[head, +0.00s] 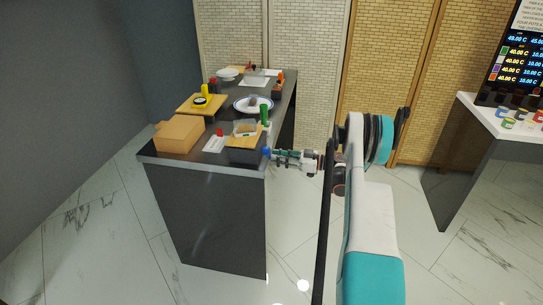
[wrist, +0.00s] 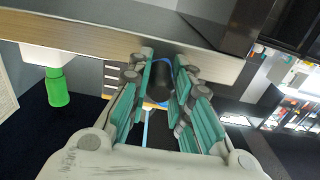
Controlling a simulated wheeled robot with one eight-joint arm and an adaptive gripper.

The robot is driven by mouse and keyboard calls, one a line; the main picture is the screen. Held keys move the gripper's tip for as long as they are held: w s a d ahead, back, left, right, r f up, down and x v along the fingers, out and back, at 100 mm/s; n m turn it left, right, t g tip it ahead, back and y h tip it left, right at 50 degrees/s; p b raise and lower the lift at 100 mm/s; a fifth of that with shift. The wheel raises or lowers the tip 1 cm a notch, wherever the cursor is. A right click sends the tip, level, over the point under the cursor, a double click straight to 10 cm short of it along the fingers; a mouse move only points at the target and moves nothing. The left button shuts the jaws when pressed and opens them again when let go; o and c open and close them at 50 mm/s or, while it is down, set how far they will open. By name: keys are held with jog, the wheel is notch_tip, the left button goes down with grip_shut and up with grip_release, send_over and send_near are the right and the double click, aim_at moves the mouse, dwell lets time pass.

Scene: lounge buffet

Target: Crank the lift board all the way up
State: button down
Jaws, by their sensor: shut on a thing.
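My gripper (head: 276,154) reaches in from the right to the near right corner of the dark counter. In the wrist view my gripper (wrist: 162,76) has its two teal-padded fingers closed on either side of a dark cylindrical knob (wrist: 160,82), with a blue edge around it. A small blue part (head: 267,152) shows at the fingertips in the head view; it seems to belong to the same crank handle. A wooden board (head: 240,142) lies near this corner, but I cannot tell whether it is the lift board or how high it stands. The fingers hide much of the crank.
A green cylinder (head: 265,113) stands close behind my gripper; a green one also shows in the wrist view (wrist: 57,88). Open floor lies right of the counter.

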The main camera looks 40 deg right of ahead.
jog(key=shift+r, duration=0.15)
jog(key=shift+w+d+r, duration=0.6)
jog(key=shift+d+r, duration=0.15)
jog(key=shift+r, duration=0.1)
notch_tip(320, 180, up, 2)
jog(key=shift+w+d+r+p, duration=0.15)
jog(key=shift+r+p, duration=0.1)
jog(key=shift+p, duration=0.35)
